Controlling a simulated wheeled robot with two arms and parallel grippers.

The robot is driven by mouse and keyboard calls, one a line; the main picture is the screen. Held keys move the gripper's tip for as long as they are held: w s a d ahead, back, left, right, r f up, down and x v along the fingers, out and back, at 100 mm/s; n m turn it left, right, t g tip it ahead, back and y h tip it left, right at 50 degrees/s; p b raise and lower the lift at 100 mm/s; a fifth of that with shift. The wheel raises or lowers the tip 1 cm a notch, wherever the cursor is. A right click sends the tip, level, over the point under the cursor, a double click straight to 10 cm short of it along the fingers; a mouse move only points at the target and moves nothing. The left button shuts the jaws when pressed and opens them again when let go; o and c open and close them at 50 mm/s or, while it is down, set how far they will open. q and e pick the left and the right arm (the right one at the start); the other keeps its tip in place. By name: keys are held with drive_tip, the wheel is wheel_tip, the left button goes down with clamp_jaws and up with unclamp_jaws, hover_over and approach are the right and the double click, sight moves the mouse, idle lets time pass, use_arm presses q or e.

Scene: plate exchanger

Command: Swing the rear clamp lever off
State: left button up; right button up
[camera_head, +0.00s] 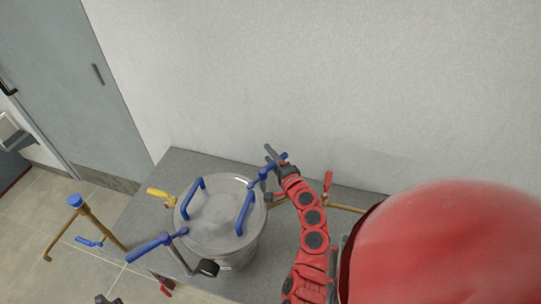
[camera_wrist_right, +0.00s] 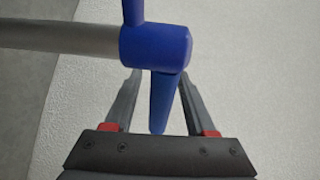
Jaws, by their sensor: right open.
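The rear clamp lever (camera_head: 266,173) is blue and sits at the back right rim of a round metal vessel (camera_head: 216,213). My right gripper (camera_head: 277,157) is at this lever, with its jaws open. In the right wrist view the blue lever (camera_wrist_right: 164,98) runs down from a thick blue hub on a grey rod, between the two open fingers (camera_wrist_right: 160,76). I see a gap on both sides of it; contact cannot be told. A small dark tip (camera_head: 103,299) at the bottom edge may be my left gripper; its jaws cannot be read.
The lid bears two blue handles (camera_head: 245,211). A front clamp lever (camera_head: 150,246), also blue, is at the vessel's front left. A yellow valve handle (camera_head: 160,195), a red handle (camera_head: 327,181) and brass pipes (camera_head: 100,226) surround it. The grey bench (camera_head: 180,162) backs onto a wall.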

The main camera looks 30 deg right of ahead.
clamp_jaws()
idle(1.4)
